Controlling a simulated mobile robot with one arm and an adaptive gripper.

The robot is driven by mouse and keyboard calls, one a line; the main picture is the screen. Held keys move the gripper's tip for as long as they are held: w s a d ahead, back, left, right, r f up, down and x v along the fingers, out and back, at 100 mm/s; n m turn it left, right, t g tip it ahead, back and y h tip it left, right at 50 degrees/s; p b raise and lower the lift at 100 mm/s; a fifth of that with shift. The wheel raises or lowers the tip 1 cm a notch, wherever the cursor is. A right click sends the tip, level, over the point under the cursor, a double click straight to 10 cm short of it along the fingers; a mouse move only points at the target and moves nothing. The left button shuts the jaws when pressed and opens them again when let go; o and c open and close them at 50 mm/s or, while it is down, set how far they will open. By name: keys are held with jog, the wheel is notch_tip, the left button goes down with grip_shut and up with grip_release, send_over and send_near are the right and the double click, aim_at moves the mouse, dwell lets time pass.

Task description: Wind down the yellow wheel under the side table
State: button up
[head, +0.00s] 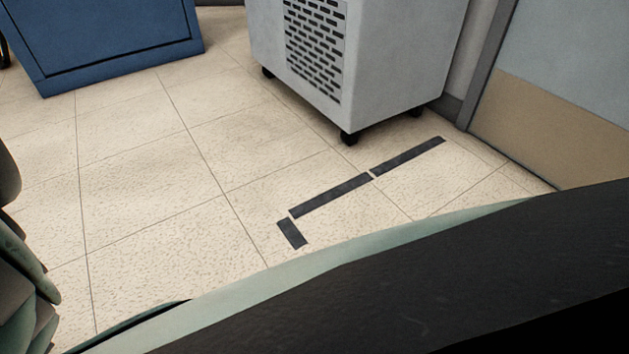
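No yellow wheel and no side table show in the head view. My gripper is not in view. A large dark surface with a pale green edge fills the bottom right and hides the floor there; I cannot tell for sure what it is. Dark and green rounded shapes stand at the left edge, cut off by the frame, and I cannot tell what they belong to.
A grey cabinet (395,65) with a slotted vent stands on black casters at the top. A blue cabinet (110,35) is at the top left. A door (560,100) is at the right. The tiled floor (140,200) is clear, with black tape strips (330,196).

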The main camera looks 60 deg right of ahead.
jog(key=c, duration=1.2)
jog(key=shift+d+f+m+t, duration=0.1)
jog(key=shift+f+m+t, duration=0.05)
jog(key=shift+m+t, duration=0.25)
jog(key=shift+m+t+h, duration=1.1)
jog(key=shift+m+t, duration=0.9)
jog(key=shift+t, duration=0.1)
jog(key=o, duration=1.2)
